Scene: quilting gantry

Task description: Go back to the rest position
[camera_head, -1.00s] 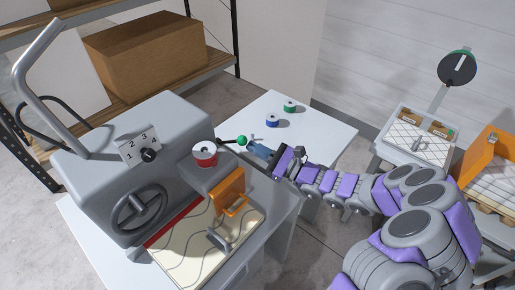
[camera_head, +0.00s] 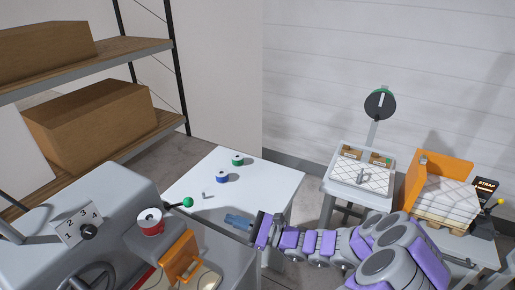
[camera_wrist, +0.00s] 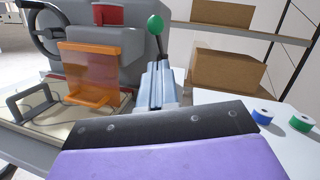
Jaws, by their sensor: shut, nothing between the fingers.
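My gripper (camera_head: 239,222) shows in the head view at the end of my purple and grey arm, over the near left part of the white table (camera_head: 263,189). Its fingers are closed together with nothing between them. In the wrist view my gripper (camera_wrist: 158,84) points toward the grey quilting machine (camera_wrist: 100,50). The machine also shows at the lower left of the head view (camera_head: 85,195). A lever with a green knob (camera_head: 188,202) stands just left of my gripper; in the wrist view the knob (camera_wrist: 155,25) appears beyond the fingertips. I cannot tell the exact gap.
A green spool (camera_head: 237,160) and a blue spool (camera_head: 222,177) stand on the white table. An orange guard (camera_head: 181,257) and a red-and-white spool (camera_head: 149,221) are on the machine. At right are a tray of quilted pieces (camera_head: 362,176) and an orange-backed stack (camera_head: 447,200). Shelves hold cardboard boxes (camera_head: 90,120).

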